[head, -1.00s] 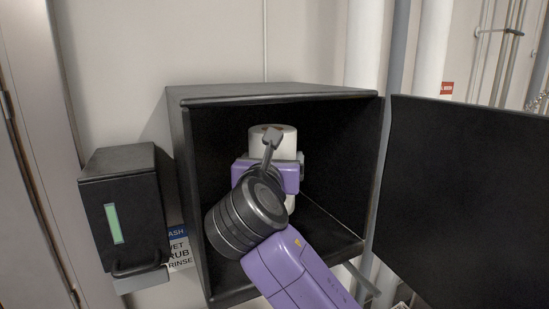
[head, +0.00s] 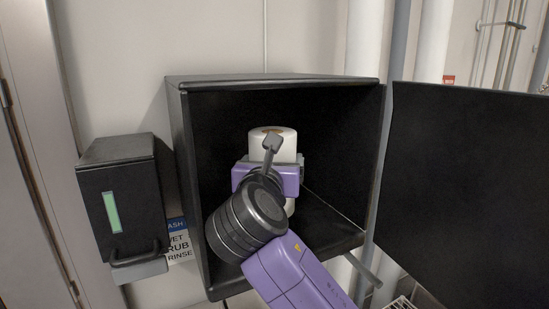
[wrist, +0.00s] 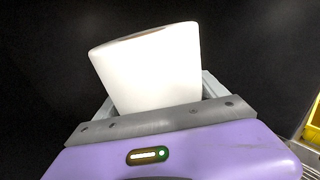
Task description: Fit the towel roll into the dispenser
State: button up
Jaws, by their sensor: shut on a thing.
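The white towel roll (head: 272,143) stands upright inside the black dispenser (head: 272,83), with the brown end of its core showing on top. My gripper (head: 274,165) is inside the dispenser and shut on the roll. My wrist hides the roll's middle and most of its lower part. In the wrist view the roll (wrist: 150,68) sits between the grey fingers, tilted in the picture, with the dark interior around it. The dispenser's door (head: 468,185) hangs wide open to the right. Whether the roll touches the dispenser's floor or any holder is hidden.
A black soap dispenser (head: 122,205) with a green window is on the wall to the left. A blue and white sign (head: 178,240) is beside it. Pale vertical pipes (head: 432,45) run behind the open door. A yellow object (wrist: 313,122) shows at the wrist view's right edge.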

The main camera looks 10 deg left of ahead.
dwell(0.3)
jog(key=shift+f+b, duration=0.6)
jog(key=shift+f, duration=1.4)
jog(key=shift+r, duration=0.1)
jog(key=o, duration=2)
jog(key=s+b, duration=0.1)
jog(key=s, duration=0.6)
jog(key=shift+s+r, duration=0.15)
jog(key=shift+s, duration=0.25)
